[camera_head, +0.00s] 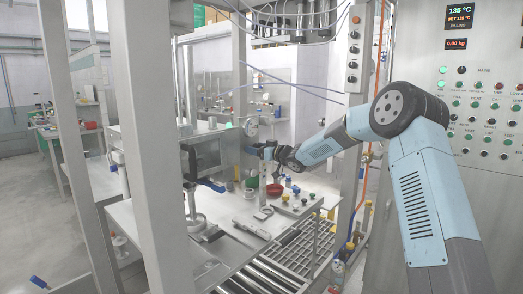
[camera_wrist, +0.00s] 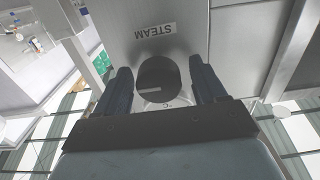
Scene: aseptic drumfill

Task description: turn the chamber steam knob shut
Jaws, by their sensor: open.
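The steam knob (camera_wrist: 157,82) is a dark round knob with a light pointer line, on a grey metal face in the wrist view. A label reading STEAM (camera_wrist: 155,30) appears upside down beside it. My gripper (camera_wrist: 160,66) is open, with one dark finger on each side of the knob. Small gaps show between the knob and both fingers, so I see no clear contact. In the head view my gripper (camera_head: 264,153) is at the right side of the metal chamber (camera_head: 211,151), above the worktable. I cannot make out the knob there.
A worktable (camera_head: 225,226) below my gripper holds a red bowl (camera_head: 274,190), small coloured caps and a metal tool. A blue-handled valve (camera_head: 208,185) is to its left. Steel posts (camera_head: 150,150) stand nearby.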

